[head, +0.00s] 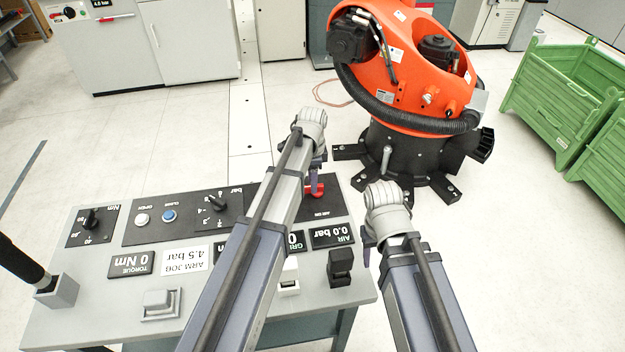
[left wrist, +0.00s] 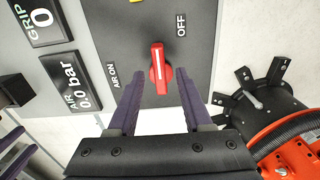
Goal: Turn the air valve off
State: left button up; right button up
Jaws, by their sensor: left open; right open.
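The air valve is a red handle (left wrist: 160,76) on a dark panel (left wrist: 205,60) in the left wrist view. Its white line runs up the picture, with OFF to the upper right and AIR ON to the left. In the head view the red handle (head: 316,189) is partly hidden by my left arm. My left gripper (left wrist: 160,88) is open, its fingers on either side of the handle's near end; contact cannot be told. It also shows in the head view (head: 318,172). My right gripper (head: 369,243) is open and empty, right of the console.
The AIR display (head: 332,235) reads 0.0 bar. The grey console (head: 100,320) also carries a torque dial (head: 91,219), buttons and a black block (head: 341,262). An orange robot (head: 405,75) stands behind the console. Green crates (head: 560,105) are at the right.

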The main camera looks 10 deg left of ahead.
pick_arm(q)
notch_tip(320, 180, up, 6)
jog(key=p, duration=0.5)
pick_arm(e)
notch_tip(320, 180, up, 6)
pick_arm(q)
jog(key=shift+f, duration=0.1)
